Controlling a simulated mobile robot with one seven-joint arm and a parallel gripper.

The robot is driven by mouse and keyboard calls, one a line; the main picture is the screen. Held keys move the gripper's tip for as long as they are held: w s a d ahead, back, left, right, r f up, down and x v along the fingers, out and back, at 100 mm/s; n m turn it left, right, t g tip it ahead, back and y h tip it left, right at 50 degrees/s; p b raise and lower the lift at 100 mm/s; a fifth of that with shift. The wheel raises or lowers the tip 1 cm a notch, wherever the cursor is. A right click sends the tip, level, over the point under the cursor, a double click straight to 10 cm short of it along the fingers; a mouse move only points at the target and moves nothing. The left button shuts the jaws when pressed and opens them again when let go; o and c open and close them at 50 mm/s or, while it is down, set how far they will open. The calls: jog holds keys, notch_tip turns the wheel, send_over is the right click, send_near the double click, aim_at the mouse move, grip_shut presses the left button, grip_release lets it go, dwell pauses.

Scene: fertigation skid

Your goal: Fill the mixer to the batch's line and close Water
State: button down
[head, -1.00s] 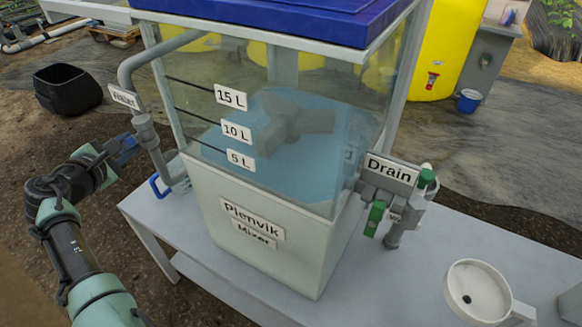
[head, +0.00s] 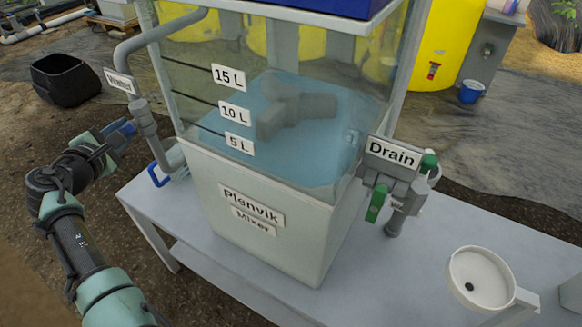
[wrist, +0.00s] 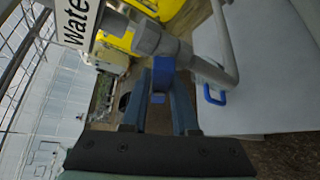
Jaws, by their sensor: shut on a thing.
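The clear-walled mixer tank (head: 262,212) stands on a grey bench, marked 5 L, 10 L and 15 L. Blue water (head: 300,150) lies in it around a grey stirrer; I cannot tell its exact height against the marks. The Water sign (head: 119,82) is on the grey inlet pipe (head: 147,118) at the tank's left; part of it shows in the wrist view (wrist: 78,20). My gripper (head: 122,135) is at this pipe. In the wrist view, its fingers (wrist: 160,105) are shut on the blue valve handle (wrist: 157,84), partly hidden between them.
A Drain valve (head: 377,203) with green handles is at the tank's right. A white funnel-like cup (head: 480,280) stands on the bench (head: 400,285). Another blue handle (head: 158,178) is low at the tank's left. A black pot (head: 66,80) and yellow tanks (head: 425,50) stand behind.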

jog(key=f+m+t+y+b, duration=0.1)
jog(key=m+b, duration=0.1)
jog(key=b, duration=0.3)
jog(key=shift+t+b, duration=0.3)
jog(key=m+t+b, duration=0.1)
jog(key=m+b, duration=0.1)
jog(key=b, duration=0.5)
jog(key=shift+r+m+t+b, duration=0.15)
jog(key=shift+m+t+b, duration=0.3)
jog(key=shift+b, duration=0.6)
jog(key=shift+r, duration=0.3)
jog(key=c, duration=0.6)
grip_release()
jog(key=shift+c, duration=0.2)
